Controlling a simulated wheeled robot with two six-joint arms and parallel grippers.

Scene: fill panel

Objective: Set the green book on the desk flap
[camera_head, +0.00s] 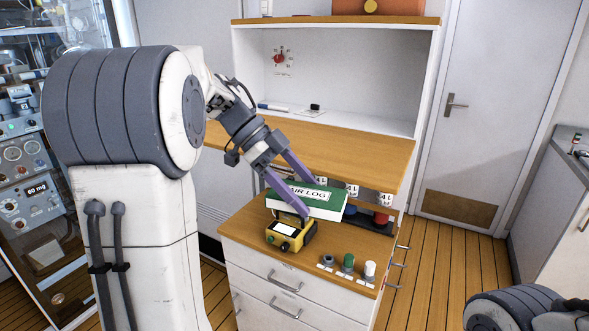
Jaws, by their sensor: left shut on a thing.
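The green book (333,201), with a white label ending in "IR LOG", is between the fingers of my left gripper (311,198). The gripper is shut on it, one finger on the far side and one on the near side. The book lies about flat with its pale page edges toward me, in front of and lower than the desk flap's front edge. I cannot tell whether it touches anything below. The wooden desk flap (330,145) is folded out level, and its visible top is bare. My right gripper is out of view.
Below the flap, a wooden cabinet top (255,224) holds a yellow device (290,235), several knobs (347,262) and a dark rack (371,222) with labelled items. A white shelf recess (345,80) opens behind the flap. Drawers with handles are below.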

